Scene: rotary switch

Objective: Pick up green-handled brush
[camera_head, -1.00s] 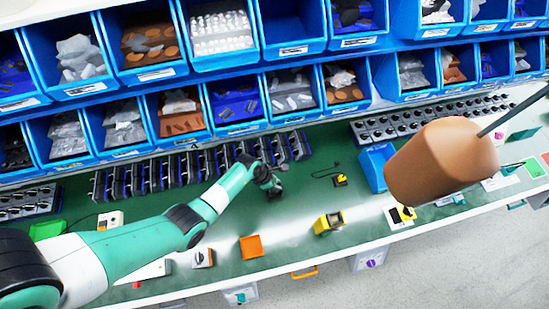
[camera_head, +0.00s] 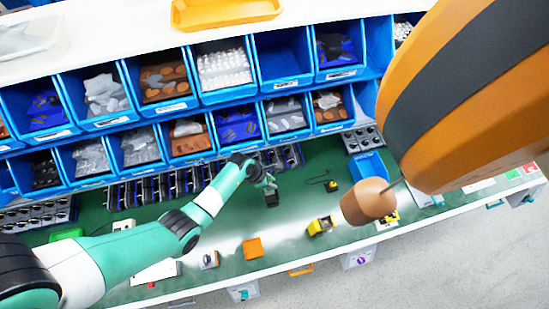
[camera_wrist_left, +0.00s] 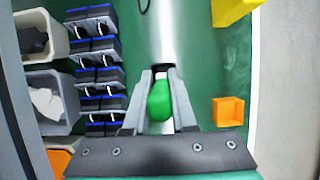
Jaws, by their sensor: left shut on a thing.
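The green-handled brush shows in the left wrist view, with its green handle (camera_wrist_left: 160,101) between the two fingers and a dark end beyond it near the fingertips. My left gripper (camera_head: 270,192) is over the green bench top, in front of the row of dark holders. It is shut on the brush, and its fingers also show in the left wrist view (camera_wrist_left: 162,75). In the head view the brush is too small to make out. My right gripper is not in view.
Blue bins (camera_head: 190,137) stand in tiers behind the green bench (camera_head: 222,255). Dark holders (camera_head: 143,190) line its back. An orange tray (camera_head: 253,248) and a yellow item (camera_head: 321,226) lie nearer the front edge. A large orange-and-black object (camera_head: 470,90) blocks the upper right.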

